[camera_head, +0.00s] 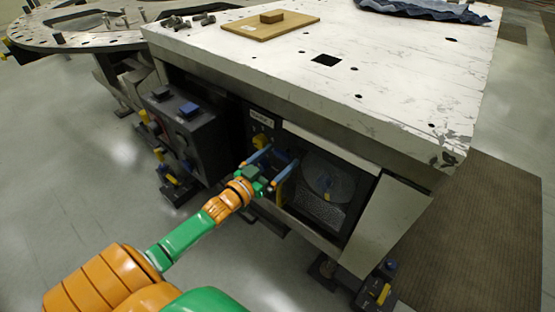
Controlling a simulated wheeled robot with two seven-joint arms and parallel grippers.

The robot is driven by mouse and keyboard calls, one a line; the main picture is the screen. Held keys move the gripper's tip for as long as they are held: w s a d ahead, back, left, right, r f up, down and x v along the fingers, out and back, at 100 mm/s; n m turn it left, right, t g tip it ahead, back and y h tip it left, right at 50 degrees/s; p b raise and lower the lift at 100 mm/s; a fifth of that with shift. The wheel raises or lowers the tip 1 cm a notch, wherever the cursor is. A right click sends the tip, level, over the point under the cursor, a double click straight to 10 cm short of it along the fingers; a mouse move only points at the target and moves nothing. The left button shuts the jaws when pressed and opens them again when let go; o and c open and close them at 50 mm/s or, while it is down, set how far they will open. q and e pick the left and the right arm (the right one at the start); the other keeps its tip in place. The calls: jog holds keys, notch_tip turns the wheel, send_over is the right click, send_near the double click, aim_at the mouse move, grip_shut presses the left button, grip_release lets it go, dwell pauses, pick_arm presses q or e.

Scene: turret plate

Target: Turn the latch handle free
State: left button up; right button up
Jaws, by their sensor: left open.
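My left gripper (280,157) reaches in from the lower left to the open front bay of the steel table. Its two blue fingers are spread apart, with nothing visible between them. A yellow part (260,141) shows on the dark labelled panel (262,118), just behind the left finger. I cannot tell which of these is the latch handle. The gripper hides part of the bay. My right gripper is not in view.
The scratched white tabletop (400,75) overhangs the bay. A dark box (187,135) stands left of it. A slanted metal panel (385,228) bounds the right side. On top lie a wooden board (245,30), several bolts and a blue cloth (425,10). The floor in front is clear.

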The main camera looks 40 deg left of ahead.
pick_arm(q)
jog(key=c, duration=1.4)
jog(key=shift+m, duration=0.3)
jog(key=m+p, duration=0.1)
jog(key=m, duration=0.2)
jog(key=shift+d+m, duration=0.1)
jog(key=shift+m, duration=0.3)
jog(key=m, duration=0.4)
jog(key=shift+d+m+p, duration=0.1)
jog(key=shift+m+p, duration=0.2)
jog(key=m, duration=0.4)
jog(key=shift+f, duration=0.15)
jog(key=m+b, duration=0.1)
jog(key=m, duration=0.3)
jog(key=shift+f+m, duration=0.1)
jog(key=shift+m, duration=0.6)
